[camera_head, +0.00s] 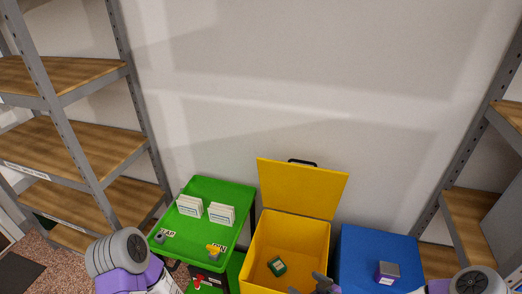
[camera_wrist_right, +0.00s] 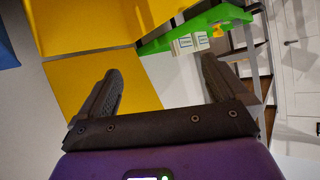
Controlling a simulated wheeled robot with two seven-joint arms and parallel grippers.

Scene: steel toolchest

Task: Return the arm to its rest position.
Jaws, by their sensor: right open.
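My right gripper (camera_head: 308,284) is at the bottom edge of the head view, over the front right part of the open yellow chest. In the right wrist view my right gripper (camera_wrist_right: 159,65) has its two dark fingers wide apart, with nothing between them. Part of my left arm (camera_head: 122,262) shows at the lower left of the head view. My left gripper is not visible.
The yellow chest (camera_head: 262,232) has its lid (camera_head: 300,188) up and a small dark green box (camera_head: 277,266) inside. A green-topped cart (camera_head: 205,236) with white boxes stands left. A blue surface (camera_head: 362,243) bearing a purple-grey box (camera_head: 387,273) is right. Shelves (camera_head: 90,145) flank both sides.

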